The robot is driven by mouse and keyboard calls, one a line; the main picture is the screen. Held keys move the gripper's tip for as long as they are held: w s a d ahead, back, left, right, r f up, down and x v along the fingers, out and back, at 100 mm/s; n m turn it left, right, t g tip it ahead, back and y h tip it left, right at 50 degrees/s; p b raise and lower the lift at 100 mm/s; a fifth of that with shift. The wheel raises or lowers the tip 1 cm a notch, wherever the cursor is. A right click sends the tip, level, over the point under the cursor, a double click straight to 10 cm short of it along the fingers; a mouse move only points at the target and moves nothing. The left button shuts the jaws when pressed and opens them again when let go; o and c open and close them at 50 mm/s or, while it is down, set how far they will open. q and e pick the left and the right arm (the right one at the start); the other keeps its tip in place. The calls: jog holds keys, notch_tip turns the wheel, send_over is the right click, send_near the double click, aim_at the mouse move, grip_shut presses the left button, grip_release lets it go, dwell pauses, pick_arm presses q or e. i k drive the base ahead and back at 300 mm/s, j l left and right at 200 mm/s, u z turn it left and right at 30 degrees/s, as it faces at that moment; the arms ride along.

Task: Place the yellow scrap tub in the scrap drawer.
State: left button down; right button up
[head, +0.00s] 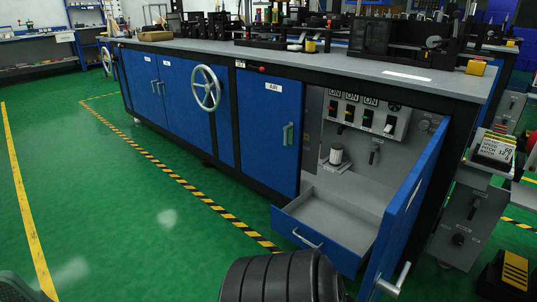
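The drawer (322,222) low in the bench is pulled out, with a blue front, a pale handle and a grey inside. The part of its inside that I see is empty. I cannot make out a yellow tub for certain. A small yellow block (475,67) sits on the right end of the bench top, and a smaller yellow and black piece (310,46) sits further back; both are too small to identify. Neither gripper shows. A dark ribbed shape at the bottom centre, likely part of my arm, comes close to the drawer front.
A blue door (408,208) stands open at the drawer's right side. Above the drawer is a compartment with a switch panel (357,113) and a white cylinder (336,153). A handwheel (207,88) juts from the bench front. A yellow-topped black box (514,270) stands lower right. Green floor at left is clear.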

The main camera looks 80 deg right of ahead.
aim_at(330, 230)
jog(key=i+l+z, duration=0.2)
jog(key=i+z, duration=0.15)
jog(key=z, duration=0.15)
jog(key=i+z, duration=0.8)
jog(key=z, duration=0.15)
jog(key=i+j+z, duration=0.25)
jog(key=z, duration=0.25)
jog(key=i+z, duration=0.2)
jog(key=z, duration=0.25)
jog(key=i+z, duration=0.25)
jog(key=z, duration=0.2)
jog(key=i+j+z, duration=0.15)
jog(key=z, duration=0.3)
jog(key=i+j+z, duration=0.2)
jog(key=z, duration=0.25)
jog(key=i+j+z, duration=0.15)
jog(key=z, duration=0.3)
jog(key=i+j+z, duration=0.2)
jog(key=z, duration=0.2)
jog(key=i+j+z, duration=0.15)
jog(key=j+z, duration=0.3)
jog(key=i+j+z, duration=0.1)
jog(key=j+z, duration=0.55)
jog(key=z, duration=0.15)
